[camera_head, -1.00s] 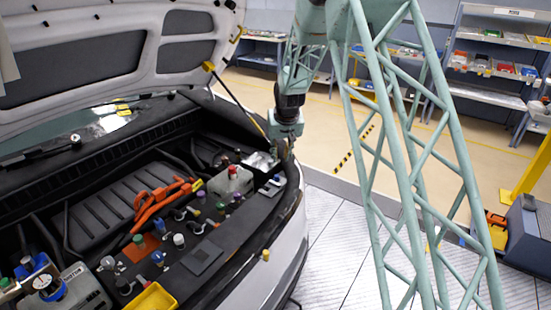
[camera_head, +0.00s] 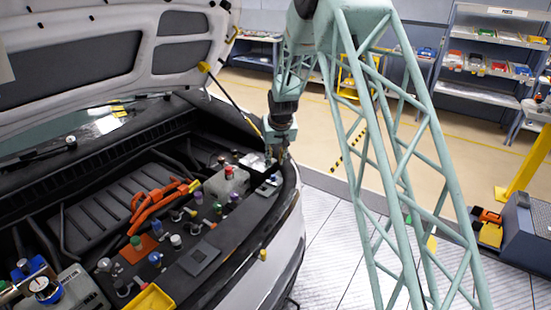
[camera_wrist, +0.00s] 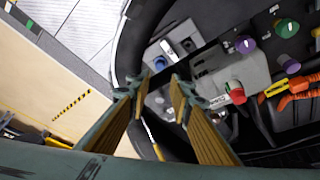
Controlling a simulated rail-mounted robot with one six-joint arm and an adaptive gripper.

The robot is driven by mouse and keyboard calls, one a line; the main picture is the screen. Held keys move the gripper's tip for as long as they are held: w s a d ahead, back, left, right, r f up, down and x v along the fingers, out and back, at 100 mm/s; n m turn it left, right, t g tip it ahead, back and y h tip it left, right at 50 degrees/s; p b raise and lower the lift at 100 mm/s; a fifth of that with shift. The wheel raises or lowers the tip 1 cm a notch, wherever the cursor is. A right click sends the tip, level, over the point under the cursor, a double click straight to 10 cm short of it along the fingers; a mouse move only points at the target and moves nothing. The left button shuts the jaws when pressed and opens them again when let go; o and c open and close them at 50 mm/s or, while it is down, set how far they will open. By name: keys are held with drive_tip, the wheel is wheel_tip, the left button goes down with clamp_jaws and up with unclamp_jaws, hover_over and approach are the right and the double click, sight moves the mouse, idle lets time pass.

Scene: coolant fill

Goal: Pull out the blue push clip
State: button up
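A small blue clip (camera_wrist: 160,62) shows in the wrist view on a light grey plate (camera_wrist: 156,53) at the dark front edge of the engine bay. In the head view a small blue spot (camera_head: 273,178) shows on that plate, just below my gripper (camera_head: 277,160). In the wrist view my gripper (camera_wrist: 159,82) is open, with a clear gap between its two fingers. The clip appears just beyond the fingertips, roughly in line with the gap. I see nothing held, and no contact with the clip is visible.
A grey reservoir with a red cap (camera_wrist: 237,95) stands close to the right finger. Purple (camera_wrist: 246,44) and green (camera_wrist: 287,28) caps and orange cables (camera_wrist: 295,92) lie farther right. The raised hood (camera_head: 110,50) hangs above. Open floor (camera_head: 330,235) lies right of the car.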

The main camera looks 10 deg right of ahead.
sight(273, 176)
drive_tip(key=shift+x, duration=6.25)
drive_tip(key=shift+r, duration=0.1)
drive_tip(key=shift+c, duration=0.7)
drive_tip(key=c, duration=0.5)
drive_tip(key=shift+o, duration=1.1)
drive_tip(key=shift+r, duration=0.55)
drive_tip(key=shift+c, duration=0.3)
drive_tip(key=shift+r+p, duration=0.35)
drive_tip(key=shift+r, duration=1.45)
